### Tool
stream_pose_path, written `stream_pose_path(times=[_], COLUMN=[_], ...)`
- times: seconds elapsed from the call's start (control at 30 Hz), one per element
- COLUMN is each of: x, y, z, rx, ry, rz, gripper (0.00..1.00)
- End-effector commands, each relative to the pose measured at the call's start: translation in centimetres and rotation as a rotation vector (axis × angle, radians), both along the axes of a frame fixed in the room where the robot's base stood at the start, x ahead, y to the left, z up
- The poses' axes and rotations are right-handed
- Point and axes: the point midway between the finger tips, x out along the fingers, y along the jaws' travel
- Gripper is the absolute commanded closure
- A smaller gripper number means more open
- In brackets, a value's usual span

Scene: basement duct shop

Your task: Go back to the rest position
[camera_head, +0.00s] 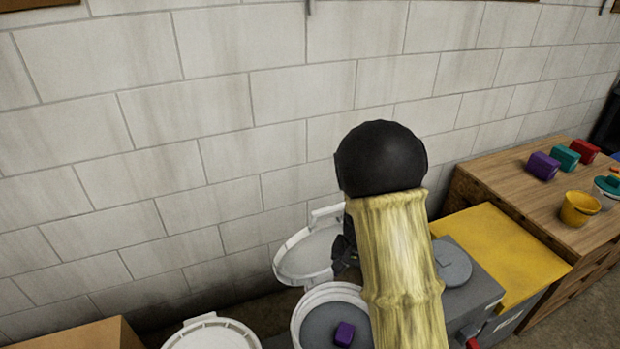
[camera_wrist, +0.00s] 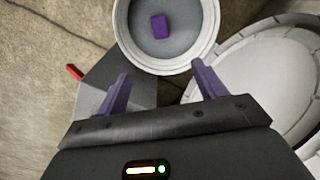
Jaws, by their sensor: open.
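My gripper (camera_wrist: 160,90) shows in the wrist view with its two purple fingers spread apart and nothing between them. In the head view my arm hides most of it; only a dark part shows beside the open lid. Beyond the fingertips is a round white bin (camera_wrist: 214,50) with a purple block (camera_wrist: 160,27) lying on its grey bottom. The same bin (camera_head: 298,318) and block (camera_head: 344,334) show at the bottom of the head view, partly behind my arm. The gripper is apart from the block.
A raised white lid (camera_head: 308,255) stands behind the bin, and another white round lid (camera_head: 212,335) is left of it. A yellow-topped cabinet (camera_head: 505,250) and a wooden bench (camera_head: 500,172) with several blocks and a yellow bucket (camera_head: 578,210) are at right. A block wall (camera_head: 220,110) stands behind.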

Motion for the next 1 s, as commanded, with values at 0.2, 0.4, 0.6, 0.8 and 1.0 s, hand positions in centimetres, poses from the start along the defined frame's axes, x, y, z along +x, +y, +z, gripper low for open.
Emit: stream_pose_path(times=[0.2, 0.4, 0.6, 0.8, 1.0], x=[-1.3, -5.4, -10.2, -13.8, -14.4], y=[-0.1, -0.1, 0.0, 0.0, 0.0], z=[3.2, 10.5, 17.2, 20.8, 20.9], rx=[0.010, 0.019, -0.005, -0.045, -0.056], ry=[-0.020, -0.082, -0.161, -0.219, -0.228], rz=[0.037, 0.160, 0.321, 0.446, 0.473], gripper=[0.30, 0.30, 0.30, 0.30, 0.30])
